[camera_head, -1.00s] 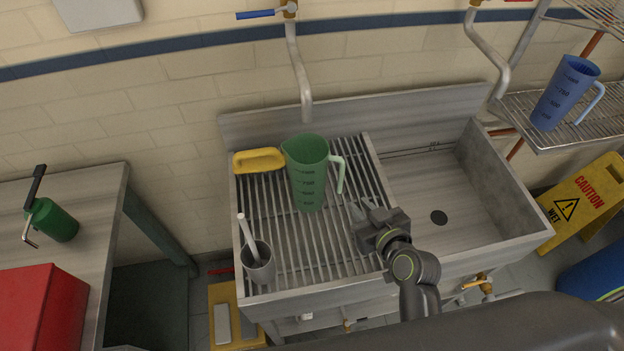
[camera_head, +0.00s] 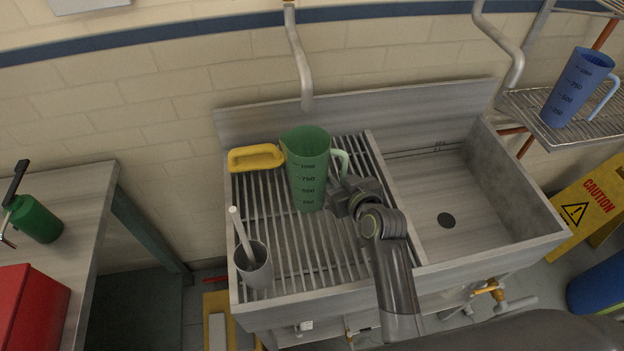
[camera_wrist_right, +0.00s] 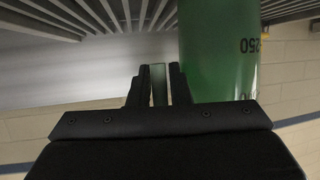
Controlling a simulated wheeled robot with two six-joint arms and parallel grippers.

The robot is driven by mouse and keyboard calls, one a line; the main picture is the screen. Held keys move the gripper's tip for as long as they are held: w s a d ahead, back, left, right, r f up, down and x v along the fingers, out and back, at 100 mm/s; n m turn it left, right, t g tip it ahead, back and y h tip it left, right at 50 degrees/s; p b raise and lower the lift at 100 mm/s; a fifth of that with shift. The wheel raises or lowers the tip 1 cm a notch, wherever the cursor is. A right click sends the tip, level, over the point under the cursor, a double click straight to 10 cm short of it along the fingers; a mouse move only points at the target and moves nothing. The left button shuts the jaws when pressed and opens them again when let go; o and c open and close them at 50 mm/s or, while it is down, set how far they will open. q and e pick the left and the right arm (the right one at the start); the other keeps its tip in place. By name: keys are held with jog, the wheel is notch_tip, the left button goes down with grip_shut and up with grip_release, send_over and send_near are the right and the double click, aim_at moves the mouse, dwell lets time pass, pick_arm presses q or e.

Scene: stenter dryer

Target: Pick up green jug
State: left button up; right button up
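The green jug (camera_head: 307,180) stands upright on the slatted left part of the sink, with its handle to the right. My right gripper (camera_head: 337,197) is at the handle side of the jug, and its fingertips are partly hidden in the head view. In the right wrist view the fingers (camera_wrist_right: 161,85) are close together with the green handle strip between them, and they look shut on it. The jug's body (camera_wrist_right: 220,55) fills the area just right of the fingers. My left gripper is not in view.
The sink basin (camera_head: 480,200) on the right is empty. A blue jug (camera_head: 578,88) stands on a wire shelf.

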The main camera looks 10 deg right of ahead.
jog(key=shift+w+f, duration=0.1)
jog(key=shift+w, duration=0.1)
jog(key=shift+s, duration=0.1)
grip_shut()
